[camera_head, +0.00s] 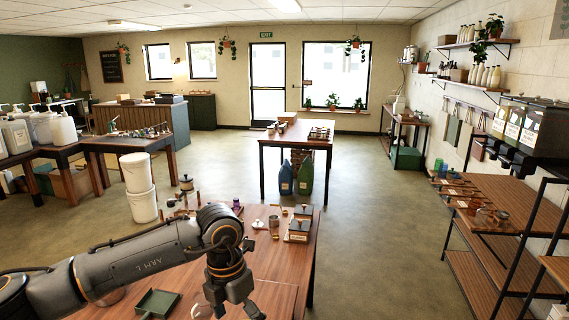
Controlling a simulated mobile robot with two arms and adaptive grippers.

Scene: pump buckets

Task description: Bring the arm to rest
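My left arm (140,258), marked "ARM L", reaches in from the lower left over the near wooden table (275,262) and bends down at its wrist. My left gripper (234,308) points down at the bottom of the camera_head view, above the table's near part. Its fingers look spread apart, and I see nothing held between them. The lowest part of the gripper is close to the picture's bottom edge. My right gripper is not in view.
A green tray (157,303) lies left of the gripper. A metal cup (274,226) and a small box (298,231) stand on the table beyond it. White buckets (140,188) are stacked at left. A shelf rack (510,205) lines the right; the floor between is clear.

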